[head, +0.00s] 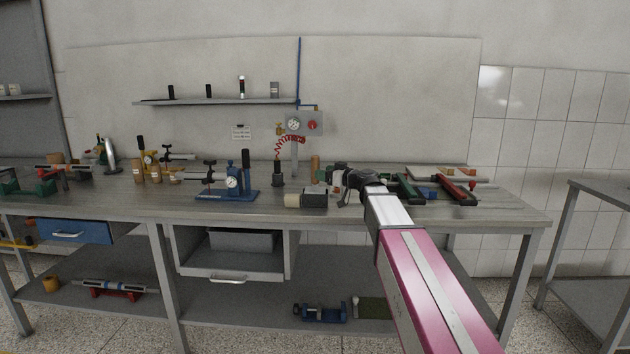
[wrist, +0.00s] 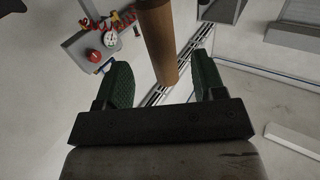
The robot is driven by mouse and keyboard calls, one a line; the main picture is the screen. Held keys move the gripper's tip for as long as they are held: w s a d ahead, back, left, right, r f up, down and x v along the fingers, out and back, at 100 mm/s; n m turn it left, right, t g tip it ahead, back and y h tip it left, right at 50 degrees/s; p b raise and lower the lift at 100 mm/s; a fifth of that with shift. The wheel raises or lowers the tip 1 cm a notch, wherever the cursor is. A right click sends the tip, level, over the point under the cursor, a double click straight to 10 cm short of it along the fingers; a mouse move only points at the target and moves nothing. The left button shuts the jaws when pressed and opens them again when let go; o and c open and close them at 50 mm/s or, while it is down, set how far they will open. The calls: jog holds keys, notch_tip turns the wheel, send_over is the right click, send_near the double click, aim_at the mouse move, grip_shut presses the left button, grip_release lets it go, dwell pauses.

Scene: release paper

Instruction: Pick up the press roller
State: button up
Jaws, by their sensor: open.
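A plain brown cylinder, which looks like the press roller, stands upright on the workbench in the head view (head: 315,164). In the wrist view the brown cylinder (wrist: 159,40) comes down from the top edge, and its near end shows between my fingers. My gripper (wrist: 162,72) is open, with one green ribbed finger on each side of the cylinder and a visible gap to both. In the head view my gripper (head: 325,176) is small and partly hidden by my wrist, close to the cylinder. Contact cannot be told.
A dark block with a beige round end (head: 305,200) lies at the bench front. A blue press with a gauge (head: 230,186) stands left, and a black-topped post (head: 277,175) stands nearer. Clamps (head: 455,188) lie right. A wall box with a red button (head: 305,124) is behind.

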jog(key=x, duration=0.5)
jog(key=shift+f, duration=0.4)
jog(key=shift+s, duration=0.1)
grip_shut()
jog(key=shift+r, duration=0.1)
